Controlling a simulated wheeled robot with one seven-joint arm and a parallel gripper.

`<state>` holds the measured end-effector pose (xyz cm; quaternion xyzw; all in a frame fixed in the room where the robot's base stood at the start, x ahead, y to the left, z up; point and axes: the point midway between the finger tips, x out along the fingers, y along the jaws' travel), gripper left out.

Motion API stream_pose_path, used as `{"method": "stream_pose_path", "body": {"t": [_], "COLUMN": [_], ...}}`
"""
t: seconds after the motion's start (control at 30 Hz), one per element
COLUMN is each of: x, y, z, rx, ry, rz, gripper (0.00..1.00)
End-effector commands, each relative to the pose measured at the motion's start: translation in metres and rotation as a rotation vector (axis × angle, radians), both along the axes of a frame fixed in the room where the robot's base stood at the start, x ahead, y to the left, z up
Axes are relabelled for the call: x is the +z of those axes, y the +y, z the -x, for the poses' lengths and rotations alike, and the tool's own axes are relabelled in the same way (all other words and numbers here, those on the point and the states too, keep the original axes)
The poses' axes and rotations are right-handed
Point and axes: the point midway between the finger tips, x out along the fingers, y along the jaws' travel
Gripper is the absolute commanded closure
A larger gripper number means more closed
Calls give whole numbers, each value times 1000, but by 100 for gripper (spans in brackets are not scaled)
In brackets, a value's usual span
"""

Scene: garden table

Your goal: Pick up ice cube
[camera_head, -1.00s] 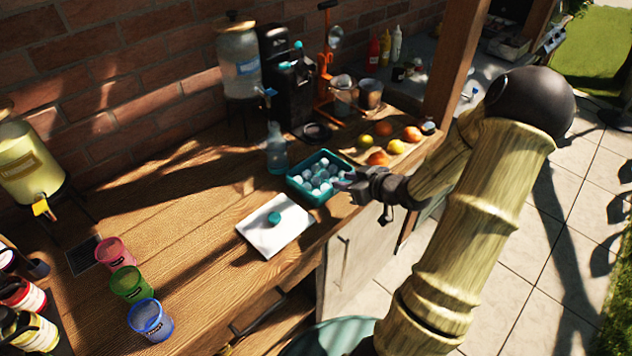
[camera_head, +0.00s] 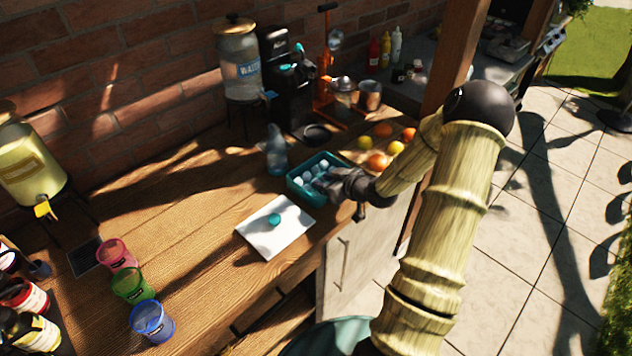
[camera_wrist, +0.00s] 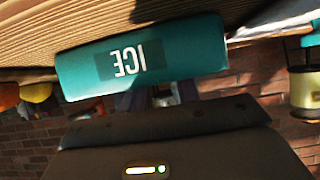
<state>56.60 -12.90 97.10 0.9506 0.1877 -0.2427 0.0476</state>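The teal ice container (camera_head: 297,189) stands on the wooden counter near its front edge and holds several pale ice cubes (camera_head: 310,175). In the wrist view the container (camera_wrist: 190,45) shows its side with an upside-down "ICE" label; the cubes are not clearly visible there. My gripper (camera_head: 324,184) is at the container's right front side, its tips over or very near the rim and covering some cubes. The gap between its fingers is too small and dark to make out. No cube can be seen in its grasp.
A white board (camera_head: 262,238) with a teal round item (camera_head: 274,219) lies in front of the container. A bluish bottle (camera_head: 276,155) stands behind it, and fruits (camera_head: 377,162) lie to the right. Three coloured cups (camera_head: 152,322) stand at left. The counter's middle left is clear.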

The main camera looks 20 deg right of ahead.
Motion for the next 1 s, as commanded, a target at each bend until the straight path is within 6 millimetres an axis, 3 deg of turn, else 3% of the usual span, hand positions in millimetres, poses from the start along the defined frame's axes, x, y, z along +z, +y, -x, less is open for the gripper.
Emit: {"method": "stream_pose_path", "body": {"t": [0.23,0.77,0.9,1.0], "x": [-14,-14,-14,-14], "y": [10,9,9,9], "z": [-22,-22,-22,-22], "rx": [0,-1,-1,-1], "ry": [0,0,0,0], "rz": [1,0,0,0], "gripper": [69,69,96,100]}}
